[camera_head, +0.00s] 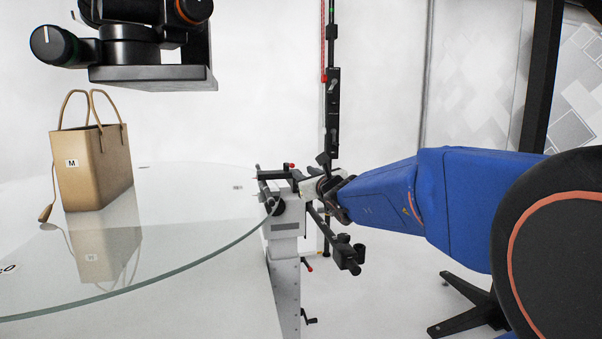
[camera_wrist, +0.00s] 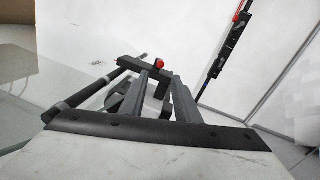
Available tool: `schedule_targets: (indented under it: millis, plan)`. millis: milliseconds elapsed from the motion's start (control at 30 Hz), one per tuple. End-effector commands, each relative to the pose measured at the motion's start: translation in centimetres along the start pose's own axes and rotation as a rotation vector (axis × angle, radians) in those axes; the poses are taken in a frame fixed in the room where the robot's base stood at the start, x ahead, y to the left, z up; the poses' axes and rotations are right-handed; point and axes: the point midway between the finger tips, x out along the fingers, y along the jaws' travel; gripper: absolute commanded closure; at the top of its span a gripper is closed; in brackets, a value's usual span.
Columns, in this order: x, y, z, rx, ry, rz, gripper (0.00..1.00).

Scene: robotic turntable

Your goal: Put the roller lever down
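The roller lever, with dark bars and a red knob, is at the head of a grey stand (camera_head: 285,222) by the glass turntable's right edge. Its red-knobbed bar (camera_head: 272,174) shows in the head view and, ahead of my gripper, in the wrist view (camera_wrist: 146,75). My gripper (camera_head: 290,187) reaches it from the right at the end of the blue-sleeved arm. In the wrist view, two dark parallel bars, apparently my fingers (camera_wrist: 160,95), stand apart and reach up to that bar. Whether they grip it is hidden.
A tan handbag (camera_head: 93,165) labelled M stands on the glass turntable (camera_head: 190,200). A dark camera rig (camera_head: 150,70) hangs above it. A black upright pole (camera_head: 332,110) rises behind my gripper. Black stand feet (camera_head: 470,305) lie at lower right.

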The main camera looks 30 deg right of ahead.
Motion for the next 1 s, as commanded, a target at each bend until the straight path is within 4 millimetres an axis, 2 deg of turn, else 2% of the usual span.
schedule_targets:
  millis: [133, 567, 667, 1000]
  plan:
    - [-0.6, 0.0, 0.0, 0.001, 0.000, 0.000, 0.71]
    - [-0.8, 0.5, -0.2, -0.037, 0.008, 0.015, 0.71]
    - [-1.2, 1.5, -0.7, -0.129, 0.027, 0.051, 0.71]
    - [-3.7, 5.5, -4.1, -0.639, 0.118, 0.229, 0.71]
